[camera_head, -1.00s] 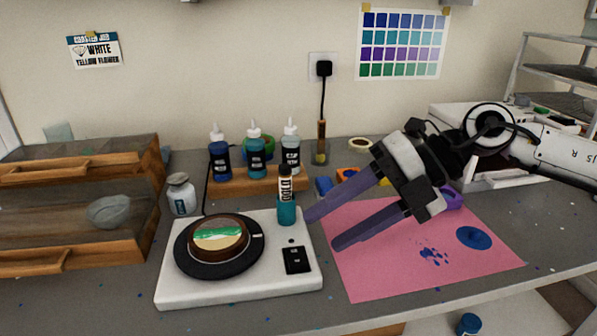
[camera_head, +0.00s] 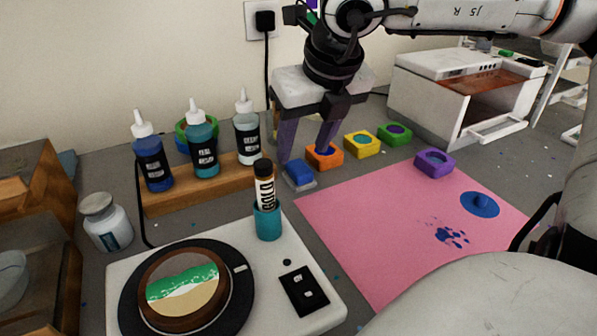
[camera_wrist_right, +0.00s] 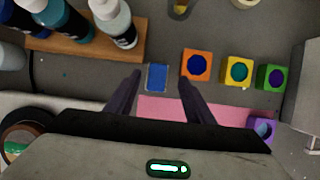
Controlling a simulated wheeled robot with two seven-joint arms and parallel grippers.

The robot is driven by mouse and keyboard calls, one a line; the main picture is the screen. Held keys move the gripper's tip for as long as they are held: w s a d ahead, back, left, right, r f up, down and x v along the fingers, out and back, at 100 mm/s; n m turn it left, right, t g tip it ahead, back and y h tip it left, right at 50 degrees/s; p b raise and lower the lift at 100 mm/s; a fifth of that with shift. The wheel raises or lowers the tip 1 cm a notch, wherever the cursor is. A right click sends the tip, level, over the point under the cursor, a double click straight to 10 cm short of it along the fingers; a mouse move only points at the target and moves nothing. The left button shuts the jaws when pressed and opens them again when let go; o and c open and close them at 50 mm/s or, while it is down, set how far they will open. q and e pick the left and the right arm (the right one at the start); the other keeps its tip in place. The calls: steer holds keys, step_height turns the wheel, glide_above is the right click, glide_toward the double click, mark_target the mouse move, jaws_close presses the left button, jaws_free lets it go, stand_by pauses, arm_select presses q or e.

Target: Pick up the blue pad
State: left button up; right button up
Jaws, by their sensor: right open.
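The blue pad (camera_head: 299,172) is a small blue block on a grey base. It sits on the grey bench just off the pink mat's back left corner. It also shows in the right wrist view (camera_wrist_right: 157,77), lying between the fingertips and a little beyond them. My right gripper (camera_head: 303,157) is open and empty, pointing down above the pad, with one finger on each side in the picture. In the right wrist view the right gripper's (camera_wrist_right: 160,76) fingers are spread wide. I cannot tell the exact height above the pad. My left gripper is in no view.
An orange block (camera_head: 324,157) stands close right of the pad, with yellow (camera_head: 361,144), green (camera_head: 394,134) and purple (camera_head: 434,163) ones further right. Dropper bottles stand in a wooden rack (camera_head: 215,187) to the left. The pink mat (camera_head: 380,215) is mostly clear.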

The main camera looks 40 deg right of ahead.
mark_target(298, 165)
steer(key=x, duration=0.4)
steer(key=shift+s+a+f, duration=0.15)
steer(key=shift+a+f, duration=0.05)
steer(key=shift+a, duration=0.05)
steer(key=c, duration=1.1)
steer(key=shift+r+p, duration=0.35)
steer(key=shift+r, duration=4.7)
